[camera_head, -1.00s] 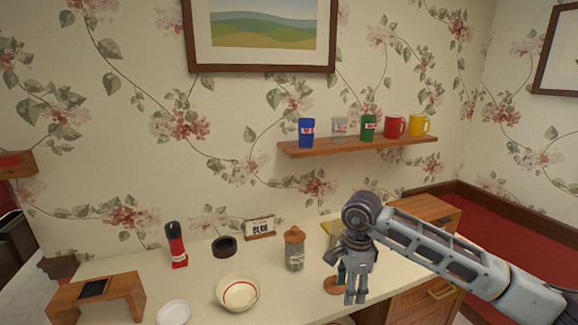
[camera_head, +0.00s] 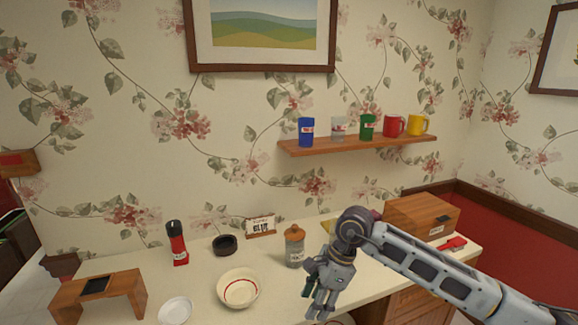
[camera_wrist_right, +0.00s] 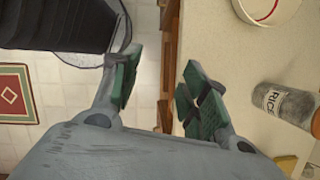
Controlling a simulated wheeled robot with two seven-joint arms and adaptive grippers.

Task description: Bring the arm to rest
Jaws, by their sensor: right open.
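My right gripper (camera_head: 318,300) hangs in front of the counter's front edge at the right of the head view, fingers pointing down. In the right wrist view its two green-padded fingers (camera_wrist_right: 158,92) are apart with nothing between them. Below them show the counter edge and the tiled floor. My right arm (camera_head: 430,272) reaches in from the lower right. My left gripper is in neither view.
The counter (camera_head: 205,272) holds a bowl (camera_head: 238,290), a jar (camera_head: 294,248), a red bottle (camera_head: 177,245), a black ring-shaped dish (camera_head: 224,245), a plate (camera_head: 174,311), a small wooden stand (camera_head: 128,288) and a wooden box (camera_head: 424,212). Several cups stand on the wall shelf (camera_head: 360,144).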

